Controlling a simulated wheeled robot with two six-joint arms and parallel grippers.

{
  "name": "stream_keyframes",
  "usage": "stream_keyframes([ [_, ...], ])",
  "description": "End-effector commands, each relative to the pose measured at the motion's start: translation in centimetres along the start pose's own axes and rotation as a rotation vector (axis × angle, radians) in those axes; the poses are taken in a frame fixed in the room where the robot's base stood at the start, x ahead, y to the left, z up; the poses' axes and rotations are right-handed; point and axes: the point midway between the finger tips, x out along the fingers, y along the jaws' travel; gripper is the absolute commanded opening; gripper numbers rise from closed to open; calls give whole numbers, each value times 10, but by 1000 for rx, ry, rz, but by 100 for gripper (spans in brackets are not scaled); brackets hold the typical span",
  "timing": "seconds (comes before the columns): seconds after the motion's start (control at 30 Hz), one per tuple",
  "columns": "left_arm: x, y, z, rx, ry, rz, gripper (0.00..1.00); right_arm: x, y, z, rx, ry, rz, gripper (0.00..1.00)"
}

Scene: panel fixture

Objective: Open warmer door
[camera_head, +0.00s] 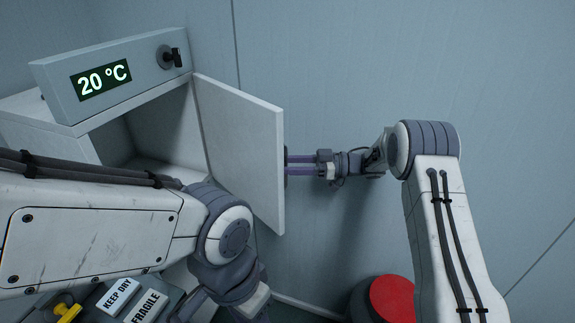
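The warmer (60,122) is a white box at the left with a display reading 20 °C. Its white door (240,145) stands open, swung outward from the right side of the opening. My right gripper (290,166) is at the outer side of the door, near its free edge. Its two purple fingers show a gap between them, but their tips meet a dark part at the door edge, and whether they hold it is hidden. My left arm crosses the lower left in front of the warmer; its wrist is at the bottom, and its fingertips do not show.
A black knob (171,58) sits on the warmer's control panel (120,75). A red round-topped object (392,298) stands at the bottom right. Dark items labelled KEEP DRY and FRAGILE (118,297) and a yellow handle (67,312) are at the bottom left. A wall is behind.

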Motion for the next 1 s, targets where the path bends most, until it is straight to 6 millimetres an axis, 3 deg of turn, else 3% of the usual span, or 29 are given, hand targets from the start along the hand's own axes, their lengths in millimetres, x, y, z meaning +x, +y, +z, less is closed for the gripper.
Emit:
stream_keyframes([
  [0.3, 1, 0, 0, 0, 0, 0, 50, 0, 0, -5, -3, -1, 1, 47],
  [0.53, 4, 0, 0, 0, 0, 0, 50, 0, 0, -44, -6, 0, 0, 47],
  [0.8, 9, -1, 0, 0, 0, 0, 50, -54, -31, -77, -3, -1, 5, 47],
  [1.0, 11, -1, 0, 0, 0, 0, 50, -83, -49, -97, -1, -1, 4, 47],
])
